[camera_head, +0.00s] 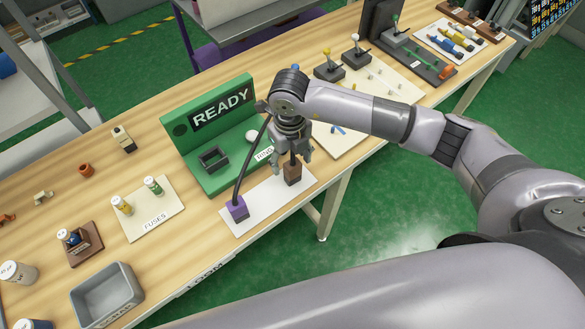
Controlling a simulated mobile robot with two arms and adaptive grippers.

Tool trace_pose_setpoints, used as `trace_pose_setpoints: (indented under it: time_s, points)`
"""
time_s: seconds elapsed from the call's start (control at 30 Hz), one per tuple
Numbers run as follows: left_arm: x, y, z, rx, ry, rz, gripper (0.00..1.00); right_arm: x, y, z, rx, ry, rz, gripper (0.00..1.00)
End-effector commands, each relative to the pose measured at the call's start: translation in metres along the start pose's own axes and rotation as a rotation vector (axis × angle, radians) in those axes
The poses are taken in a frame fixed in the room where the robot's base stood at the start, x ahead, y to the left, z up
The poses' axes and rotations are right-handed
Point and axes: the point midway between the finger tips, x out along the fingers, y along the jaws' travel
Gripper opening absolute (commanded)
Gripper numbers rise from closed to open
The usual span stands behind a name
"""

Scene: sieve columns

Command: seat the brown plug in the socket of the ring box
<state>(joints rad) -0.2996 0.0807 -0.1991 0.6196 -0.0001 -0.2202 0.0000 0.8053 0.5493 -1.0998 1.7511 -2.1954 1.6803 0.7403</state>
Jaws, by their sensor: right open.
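The brown plug (292,174) stands upright on a white mat (262,205) in front of the green ring box (190,135). My right gripper (292,153) points down over the plug, with its open fingers around or just above the plug's thin dark top; I cannot tell whether they touch it. The box has a READY panel and a dark, square-rimmed socket (213,158) that looks empty. A small label on its front is partly readable. My arm and gripper hide the box's right end. My left gripper is not in view.
A purple plug (237,209) with a black cable stands on the mat's left part; the cable rises close to my gripper. A fuses board (154,222), a grey bin (107,296) and small parts lie left. Tool boards (448,42) lie at the far right.

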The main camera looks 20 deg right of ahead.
Motion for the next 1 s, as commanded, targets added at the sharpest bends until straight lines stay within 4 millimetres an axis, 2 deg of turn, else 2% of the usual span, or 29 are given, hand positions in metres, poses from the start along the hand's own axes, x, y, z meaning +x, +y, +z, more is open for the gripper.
trace_pose_setpoints:
  time_s: [0.1,0.23,0.53,1.0]
  points:
    - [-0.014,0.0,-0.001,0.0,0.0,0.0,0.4,0.016,-0.004,-0.006,0.002,0.007,-0.001,0.58]
    - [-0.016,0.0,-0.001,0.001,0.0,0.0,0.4,0.034,-0.004,-0.005,0.002,0.004,-0.001,0.58]
    - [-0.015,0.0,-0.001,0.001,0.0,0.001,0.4,0.04,-0.004,-0.004,0.001,0.001,0.0,0.58]
    - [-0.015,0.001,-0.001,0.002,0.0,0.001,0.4,0.039,-0.004,-0.004,0.001,0.001,0.0,0.27]
